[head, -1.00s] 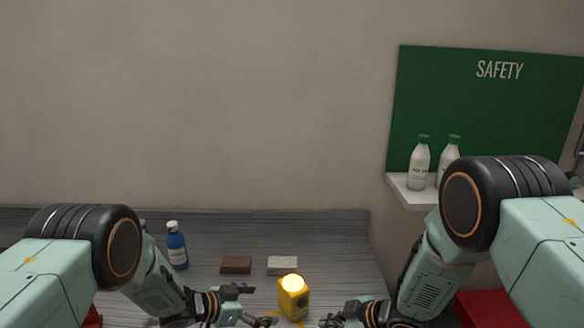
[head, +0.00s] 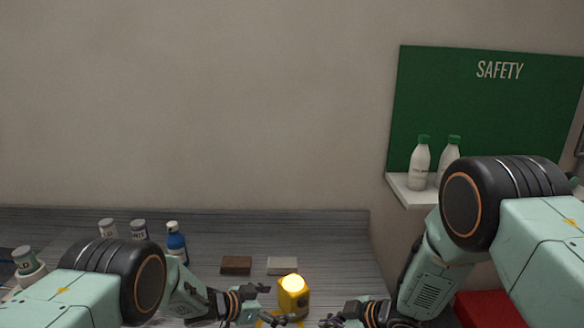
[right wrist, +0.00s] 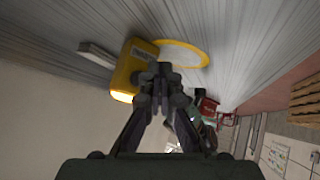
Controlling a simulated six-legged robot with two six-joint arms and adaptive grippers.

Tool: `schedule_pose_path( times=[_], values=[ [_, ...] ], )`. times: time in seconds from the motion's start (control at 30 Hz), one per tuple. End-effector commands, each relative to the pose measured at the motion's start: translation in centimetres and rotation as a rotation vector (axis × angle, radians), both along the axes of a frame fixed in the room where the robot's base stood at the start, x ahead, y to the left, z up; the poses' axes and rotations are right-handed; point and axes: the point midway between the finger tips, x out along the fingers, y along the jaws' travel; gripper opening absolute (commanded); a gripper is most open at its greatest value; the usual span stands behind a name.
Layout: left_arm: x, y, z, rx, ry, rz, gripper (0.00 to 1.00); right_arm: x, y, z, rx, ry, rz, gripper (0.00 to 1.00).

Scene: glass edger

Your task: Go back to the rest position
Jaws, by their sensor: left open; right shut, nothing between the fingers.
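My left gripper (head: 284,304) is low in the middle of the head view, its fingers apart and empty, just left of a yellow box with a lit top (head: 293,296). My right gripper (head: 330,321) is at the bottom edge of the head view, right of the yellow box. In the right wrist view the right gripper (right wrist: 165,72) has its fingertips together with nothing between them. The yellow box (right wrist: 128,72) shows there beside the fingertips, with a yellow ring (right wrist: 207,53) on the worktop.
A red container (head: 490,309) is at lower right.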

Motion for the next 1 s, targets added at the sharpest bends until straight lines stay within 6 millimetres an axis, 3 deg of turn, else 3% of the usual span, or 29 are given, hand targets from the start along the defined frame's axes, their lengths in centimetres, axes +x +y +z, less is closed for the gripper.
schedule_pose_path(
  times=[0.5,0.7,1.0],
  values=[
    [2.0,-3.0,-1.9,-0.001,-0.002,0.0,0.97,0.0,0.0,0.0,0.0,0.0,0.0,0.0],
    [2.0,-2.9,-1.9,-0.001,-0.001,0.0,0.97,2.5,1.6,0.0,0.0,-0.003,0.002,0.0],
    [2.0,-2.9,-1.9,-0.001,-0.001,0.0,0.97,4.5,3.0,0.0,0.001,0.0,0.002,0.0]
  ],
)
